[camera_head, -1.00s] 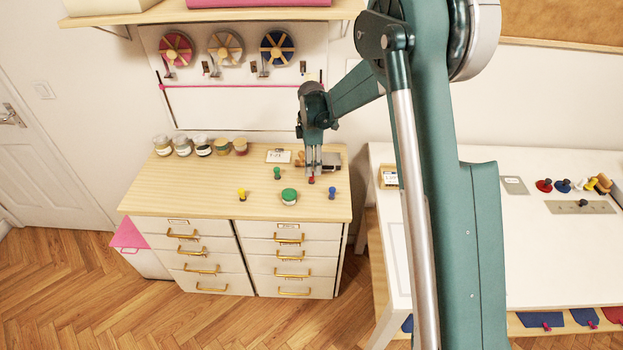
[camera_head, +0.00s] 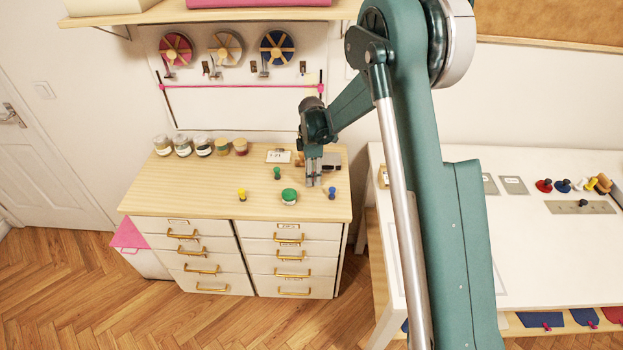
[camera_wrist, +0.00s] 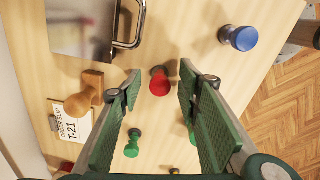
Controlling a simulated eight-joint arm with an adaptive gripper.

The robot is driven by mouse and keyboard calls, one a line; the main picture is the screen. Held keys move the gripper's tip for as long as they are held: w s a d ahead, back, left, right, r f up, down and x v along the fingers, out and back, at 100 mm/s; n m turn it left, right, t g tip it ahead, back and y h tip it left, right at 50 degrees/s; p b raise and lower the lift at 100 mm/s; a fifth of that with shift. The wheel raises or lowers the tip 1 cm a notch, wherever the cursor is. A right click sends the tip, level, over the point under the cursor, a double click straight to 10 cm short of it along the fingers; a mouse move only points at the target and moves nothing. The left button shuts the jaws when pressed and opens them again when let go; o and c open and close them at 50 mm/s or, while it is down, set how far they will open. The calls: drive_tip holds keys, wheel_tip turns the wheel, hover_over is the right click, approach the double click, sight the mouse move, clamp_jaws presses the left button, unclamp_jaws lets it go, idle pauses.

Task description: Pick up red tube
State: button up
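The red tube (camera_wrist: 159,82) is a small red piece with a rounded top, on the wooden top of a drawer cabinet (camera_head: 190,202). In the wrist view it shows in the gap between the finger pads of my gripper (camera_wrist: 158,92), apart from both. My gripper is open and points down over the cabinet top. In the head view my gripper (camera_head: 314,184) hides the red tube. How far the fingertips are above the wood is hard to tell.
A blue peg (camera_head: 332,193) stands close right of my gripper. A wooden stamp (camera_wrist: 84,93), card (camera_wrist: 70,123) and metal box (camera_wrist: 82,28) lie behind.

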drive_tip(key=shift+f, duration=0.3)
drive_tip(key=shift+c, duration=0.2)
drive_tip(key=c, duration=0.9)
